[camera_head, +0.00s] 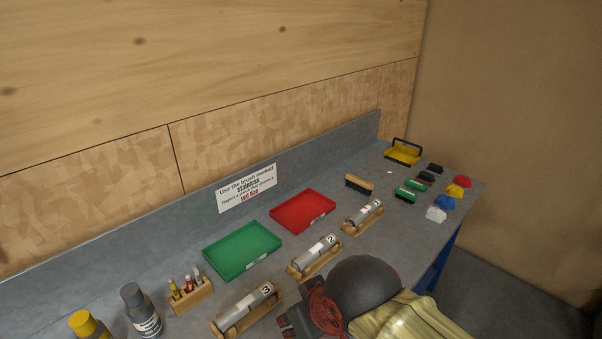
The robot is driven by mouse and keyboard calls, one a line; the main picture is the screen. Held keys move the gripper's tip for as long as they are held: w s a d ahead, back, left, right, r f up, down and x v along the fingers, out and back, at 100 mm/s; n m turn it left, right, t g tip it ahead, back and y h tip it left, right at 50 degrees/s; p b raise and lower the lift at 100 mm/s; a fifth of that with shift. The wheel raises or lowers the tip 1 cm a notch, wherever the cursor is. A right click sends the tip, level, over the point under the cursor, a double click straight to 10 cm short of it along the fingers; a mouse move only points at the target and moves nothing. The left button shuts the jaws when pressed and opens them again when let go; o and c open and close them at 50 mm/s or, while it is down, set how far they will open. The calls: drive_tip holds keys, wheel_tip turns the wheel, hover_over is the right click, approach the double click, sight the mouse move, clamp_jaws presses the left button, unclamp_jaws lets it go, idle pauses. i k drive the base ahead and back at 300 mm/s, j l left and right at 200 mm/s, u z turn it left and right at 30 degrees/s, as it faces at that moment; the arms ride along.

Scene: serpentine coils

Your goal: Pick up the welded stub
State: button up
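Three grey metal stubs lie on wooden cradles along the front of a grey bench. The nearest stub (243,307), marked 3, is at the bottom centre on its cradle (254,319). The middle stub (314,254), marked 2, is on its cradle (320,265). The farthest stub (365,211) lies on a cradle (350,229); its number is too small to read. Weld seams are too small to make out clearly. My gripper is not in view.
A green tray (242,250) and red tray (302,211) lie behind the stubs. A dark rounded object (362,287) and yellow cloth-like item (408,320) crowd the front. Bottles (140,312), a marker rack (192,296), brushes (359,184) and coloured lumps (445,202) stand around. A sign (246,188) leans behind.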

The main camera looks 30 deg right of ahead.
sight(364, 212)
drive_tip(key=z, duration=1.25)
